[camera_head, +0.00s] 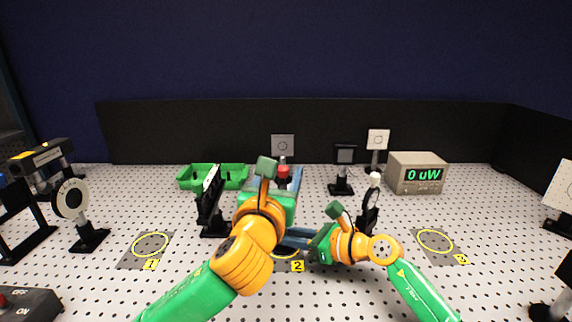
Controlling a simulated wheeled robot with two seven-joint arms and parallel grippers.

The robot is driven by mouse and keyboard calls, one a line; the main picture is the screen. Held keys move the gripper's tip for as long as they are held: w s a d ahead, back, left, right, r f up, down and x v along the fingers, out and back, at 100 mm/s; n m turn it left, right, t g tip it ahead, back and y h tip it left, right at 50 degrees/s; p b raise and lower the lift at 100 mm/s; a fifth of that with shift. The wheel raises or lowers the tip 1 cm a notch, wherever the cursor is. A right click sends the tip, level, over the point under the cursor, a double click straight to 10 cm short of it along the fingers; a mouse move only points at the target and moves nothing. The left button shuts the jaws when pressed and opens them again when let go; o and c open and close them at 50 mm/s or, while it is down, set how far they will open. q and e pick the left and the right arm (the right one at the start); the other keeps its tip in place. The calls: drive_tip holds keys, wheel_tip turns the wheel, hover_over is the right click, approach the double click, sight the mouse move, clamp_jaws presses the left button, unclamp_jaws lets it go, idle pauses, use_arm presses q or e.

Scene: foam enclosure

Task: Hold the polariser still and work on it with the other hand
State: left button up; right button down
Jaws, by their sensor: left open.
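A round disc mount with a pale dial face (70,199) stands upright on a black base at the left; I cannot tell for sure whether it is the polariser. Another dark upright mount (211,200), seen nearly edge-on, stands left of my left arm. My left gripper (284,180) is open, reaching away over the middle of the board, with a small red-topped thing (283,171) showing near its fingers. My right gripper (287,240) points left beside marker 2, its dark fingers partly hidden behind my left arm. Whether it holds anything is hidden.
The perforated board has yellow ring markers 1 (150,245), 2 (297,266) and 3 (435,240). A green tray (213,176), square cards on posts (378,139) and a meter reading 0 uW (417,173) stand behind. An ON/OFF box (28,303) sits front left. Marker 3 is clear.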

use_arm(q)
drive_tip(key=x, duration=0.4)
drive_tip(key=shift+w, duration=0.1)
clamp_jaws()
idle(1.4)
